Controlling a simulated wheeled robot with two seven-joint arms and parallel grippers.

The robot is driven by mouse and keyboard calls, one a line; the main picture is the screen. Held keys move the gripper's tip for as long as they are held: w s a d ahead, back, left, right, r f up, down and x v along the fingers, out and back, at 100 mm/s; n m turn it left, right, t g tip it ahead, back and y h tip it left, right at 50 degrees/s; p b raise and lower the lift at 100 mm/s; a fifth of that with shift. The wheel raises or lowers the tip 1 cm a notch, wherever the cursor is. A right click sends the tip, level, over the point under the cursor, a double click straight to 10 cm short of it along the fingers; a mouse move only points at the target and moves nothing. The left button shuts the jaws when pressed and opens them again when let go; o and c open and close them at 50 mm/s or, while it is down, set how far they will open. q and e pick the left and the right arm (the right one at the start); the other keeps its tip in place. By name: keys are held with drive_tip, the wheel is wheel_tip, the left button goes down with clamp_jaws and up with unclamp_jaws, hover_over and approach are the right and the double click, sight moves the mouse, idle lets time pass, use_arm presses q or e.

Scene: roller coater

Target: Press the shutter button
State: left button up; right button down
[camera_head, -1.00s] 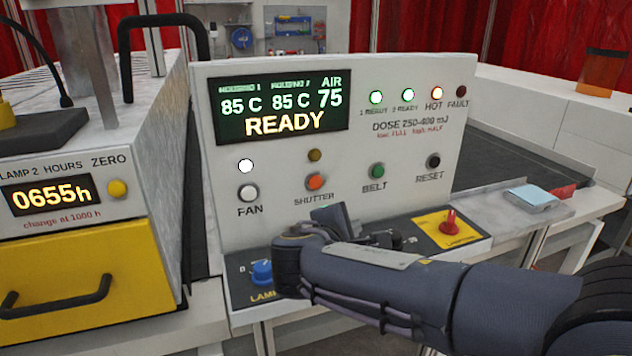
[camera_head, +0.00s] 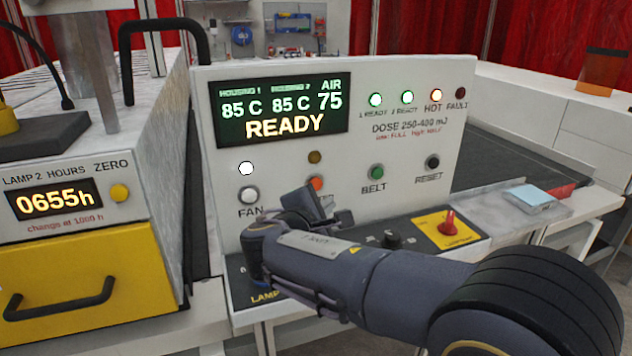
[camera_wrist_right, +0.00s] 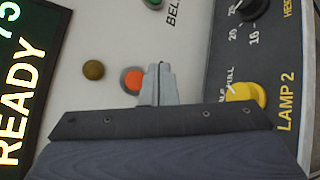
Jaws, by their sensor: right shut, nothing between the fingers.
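The orange shutter button (camera_head: 315,184) is on the upright control panel, below a dark amber lamp (camera_head: 313,157). My right arm partly covers the button and hides its label in the head view. My right gripper (camera_head: 322,200) is shut and empty, just in front of the panel beside the button. In the right wrist view, the shut fingertips (camera_wrist_right: 160,72) reach close to the edge of the orange button (camera_wrist_right: 132,79), overlapping it slightly. I cannot tell whether they touch. My left gripper is not in view.
The fan button (camera_head: 248,194), green belt button (camera_head: 377,172) and black reset button (camera_head: 432,161) share the panel. A red knob (camera_head: 449,224) and a black knob (camera_head: 391,239) stand on the lower ledge. The display (camera_head: 283,110) reads READY.

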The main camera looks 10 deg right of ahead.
sight(322, 186)
drive_tip(key=shift+w+a+p, duration=0.25)
drive_tip(key=shift+w+p, duration=0.05)
drive_tip(key=shift+w, duration=0.85)
drive_tip(key=shift+w+a+p, duration=0.2)
drive_tip(key=shift+w+p, duration=0.05)
drive_tip(key=shift+w, duration=0.9)
drive_tip(key=shift+w, duration=0.1)
drive_tip(key=shift+w, duration=0.3)
drive_tip(key=shift+w+a, duration=0.15)
drive_tip(key=shift+w, duration=0.25)
idle(0.8)
drive_tip(key=shift+s, duration=0.15)
drive_tip(key=shift+s+b, duration=0.35)
drive_tip(key=shift+s, duration=0.3)
drive_tip(key=shift+s+d, duration=0.15)
drive_tip(key=shift+d, duration=0.05)
